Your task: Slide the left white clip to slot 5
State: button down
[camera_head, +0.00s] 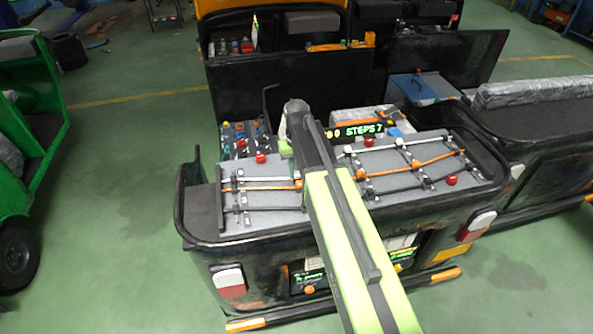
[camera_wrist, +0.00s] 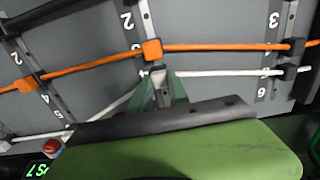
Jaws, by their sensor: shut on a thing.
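In the wrist view a white clip (camera_wrist: 157,73) sits on the middle grey rail, where a white cable bends. My gripper (camera_wrist: 166,90), with green translucent fingers, is shut on this clip. An orange clip (camera_wrist: 152,50) with an orange cable is just above it on the same rail. In the head view my arm hides the gripper and the held clip. The white cable (camera_head: 265,181) shows left of my arm.
Dark clips (camera_wrist: 290,71) sit on the right rail in the wrist view. A display (camera_head: 365,130) reads "STEPS 7". A raised black edge (camera_head: 190,215) surrounds the panels.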

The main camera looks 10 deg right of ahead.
jog(key=w, duration=0.4)
jog(key=shift+w, duration=0.3)
jog(key=shift+s, duration=0.1)
jog(key=c, duration=1.2)
grip_release()
jog(key=shift+c, duration=0.2)
jog(key=shift+r, duration=0.1)
notch_tip(320, 180, up, 17)
jog(key=p, duration=1.7)
